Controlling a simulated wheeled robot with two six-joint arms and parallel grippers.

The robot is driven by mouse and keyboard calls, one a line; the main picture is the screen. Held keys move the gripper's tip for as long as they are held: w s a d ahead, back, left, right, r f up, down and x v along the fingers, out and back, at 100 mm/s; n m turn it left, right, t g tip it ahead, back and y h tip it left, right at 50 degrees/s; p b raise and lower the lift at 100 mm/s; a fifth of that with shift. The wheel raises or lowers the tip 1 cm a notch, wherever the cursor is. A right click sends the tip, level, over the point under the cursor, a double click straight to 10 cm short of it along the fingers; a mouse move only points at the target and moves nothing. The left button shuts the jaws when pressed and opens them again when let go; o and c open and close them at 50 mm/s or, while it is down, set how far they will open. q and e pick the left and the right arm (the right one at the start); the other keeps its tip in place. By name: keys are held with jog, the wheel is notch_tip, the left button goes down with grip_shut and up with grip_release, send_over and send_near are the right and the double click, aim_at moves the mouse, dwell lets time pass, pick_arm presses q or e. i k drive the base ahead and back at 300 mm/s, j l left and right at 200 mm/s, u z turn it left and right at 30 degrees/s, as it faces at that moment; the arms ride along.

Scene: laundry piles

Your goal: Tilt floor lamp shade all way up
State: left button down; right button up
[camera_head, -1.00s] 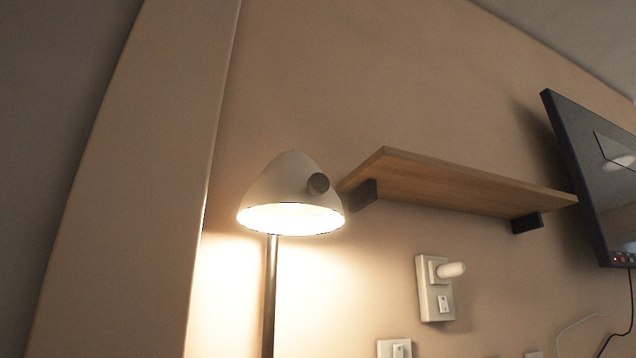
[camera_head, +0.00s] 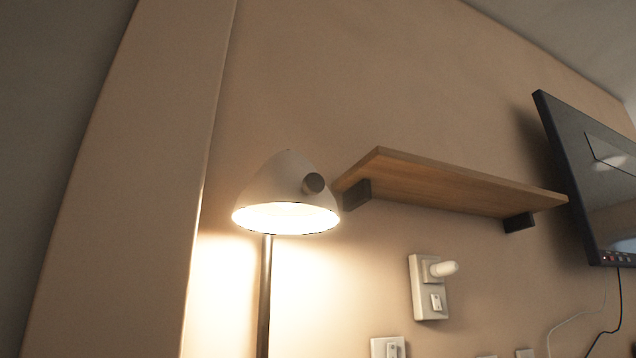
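The floor lamp has a white cone-shaped shade (camera_head: 280,188) with a dark round knob (camera_head: 314,183) on its right side. The shade is lit, and its glowing opening faces down. A thin metal pole (camera_head: 264,300) runs down from under the shade and out of the bottom of the view. The lamp's base is out of view. Neither of my grippers shows in the head view.
A wooden shelf (camera_head: 450,183) on dark brackets is on the wall right of the shade. A dark wall screen (camera_head: 590,180) is at the far right. A white switch plate (camera_head: 427,288) is below the shelf. A wall corner edge runs left of the lamp.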

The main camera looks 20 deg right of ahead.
aim_at(288, 195)
jog(key=k+j+z, duration=0.1)
jog(key=j+z, duration=0.15)
jog(key=j, duration=0.2)
jog(key=k+j+z, duration=0.2)
jog(key=j, duration=0.25)
jog(key=j+z, duration=0.25)
jog(key=j, duration=0.15)
jog(key=k+j+z, duration=0.2)
jog(key=j, duration=0.15)
jog(key=k+j+z, duration=0.25)
jog(key=i+j, duration=0.05)
jog(key=j, duration=0.1)
